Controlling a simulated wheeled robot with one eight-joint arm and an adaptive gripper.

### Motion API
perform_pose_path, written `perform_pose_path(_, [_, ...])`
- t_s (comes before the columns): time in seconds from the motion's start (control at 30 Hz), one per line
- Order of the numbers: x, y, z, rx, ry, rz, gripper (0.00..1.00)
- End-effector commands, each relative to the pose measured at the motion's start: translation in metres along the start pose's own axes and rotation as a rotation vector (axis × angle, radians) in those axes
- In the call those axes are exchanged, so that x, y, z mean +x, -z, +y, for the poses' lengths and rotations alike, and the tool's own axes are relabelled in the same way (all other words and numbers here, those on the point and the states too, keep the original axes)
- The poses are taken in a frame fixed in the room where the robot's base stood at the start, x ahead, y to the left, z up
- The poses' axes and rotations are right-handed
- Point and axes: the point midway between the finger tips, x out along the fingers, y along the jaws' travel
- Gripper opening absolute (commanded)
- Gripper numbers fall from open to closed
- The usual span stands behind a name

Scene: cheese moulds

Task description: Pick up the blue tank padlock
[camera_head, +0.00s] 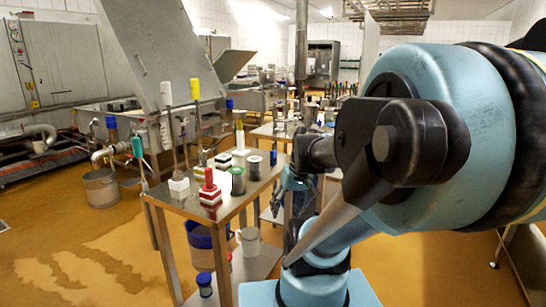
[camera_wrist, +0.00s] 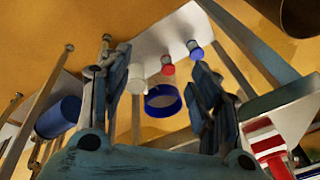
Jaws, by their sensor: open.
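I cannot make out a blue tank padlock for certain in either view. My gripper (camera_head: 278,203) is beside the right edge of the metal table (camera_head: 236,204), partly hidden by my arm in the head view. In the wrist view my gripper (camera_wrist: 160,62) shows two fingers spread wide apart with nothing held between them. Beyond the gap, a blue-rimmed bucket (camera_wrist: 163,113) shows, apart from the fingers. It also stands under the table in the head view (camera_head: 199,236).
The table holds a red-and-white brush (camera_head: 210,189), a green jar (camera_head: 237,181) and a grey jar (camera_head: 254,168). A white bucket (camera_head: 250,242) and a blue-topped jar (camera_head: 204,284) stand on the lower shelf. A steel bucket (camera_head: 101,188) is at left. The yellow floor at left is mostly clear.

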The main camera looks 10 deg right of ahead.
Motion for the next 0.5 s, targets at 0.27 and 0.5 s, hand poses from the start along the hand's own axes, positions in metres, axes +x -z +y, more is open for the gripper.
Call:
perform_pose_path(0.27, [-0.011, 0.067, -0.007, -0.106, 0.192, 0.075, 0.57])
perform_pose_path(0.5, [-0.019, 0.127, 0.001, -0.213, 0.337, 0.194, 0.57])
